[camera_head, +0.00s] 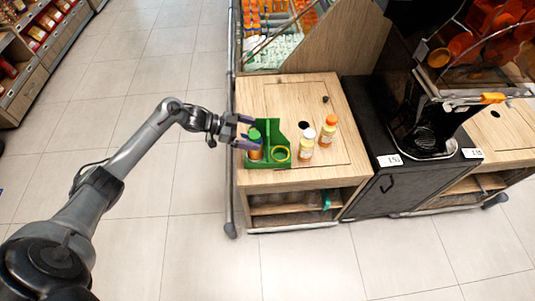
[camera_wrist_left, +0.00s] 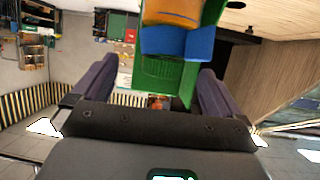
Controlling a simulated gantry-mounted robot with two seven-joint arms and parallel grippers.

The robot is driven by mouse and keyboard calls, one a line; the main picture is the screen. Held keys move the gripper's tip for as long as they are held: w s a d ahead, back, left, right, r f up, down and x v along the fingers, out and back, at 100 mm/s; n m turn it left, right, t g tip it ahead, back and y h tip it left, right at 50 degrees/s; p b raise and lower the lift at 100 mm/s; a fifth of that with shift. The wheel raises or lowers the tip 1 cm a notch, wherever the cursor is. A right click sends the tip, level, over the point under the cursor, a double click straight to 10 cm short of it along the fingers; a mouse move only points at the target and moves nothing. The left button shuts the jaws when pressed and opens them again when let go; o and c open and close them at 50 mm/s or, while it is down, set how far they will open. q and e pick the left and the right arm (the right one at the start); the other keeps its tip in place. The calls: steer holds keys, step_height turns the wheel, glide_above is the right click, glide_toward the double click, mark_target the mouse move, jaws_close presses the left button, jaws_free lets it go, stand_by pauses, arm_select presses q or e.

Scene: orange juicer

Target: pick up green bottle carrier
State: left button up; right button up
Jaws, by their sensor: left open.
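The green bottle carrier (camera_head: 281,134) stands upright on the wooden counter near its left edge. My left gripper (camera_head: 246,132) is at the carrier's left side, by the green-capped bottle. In the left wrist view the open purple fingers (camera_wrist_left: 157,68) spread either side of the green carrier (camera_wrist_left: 160,74), with an orange and blue shape above. I cannot tell whether the fingers touch the carrier. My right gripper is out of view.
The wooden counter (camera_head: 295,93) is mostly clear behind. A black juicer machine (camera_head: 425,125) stands to the right. Open tiled floor lies left.

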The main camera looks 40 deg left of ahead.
mark_target(259, 134)
arm_select(q)
steer(key=x, duration=0.4)
steer(key=shift+w+d+b, duration=0.15)
steer(key=shift+b, duration=0.15)
steer(key=c, duration=1.3)
steer(key=shift+r, duration=0.1)
steer(key=shift+c, duration=0.9)
steer(key=shift+r, duration=0.1)
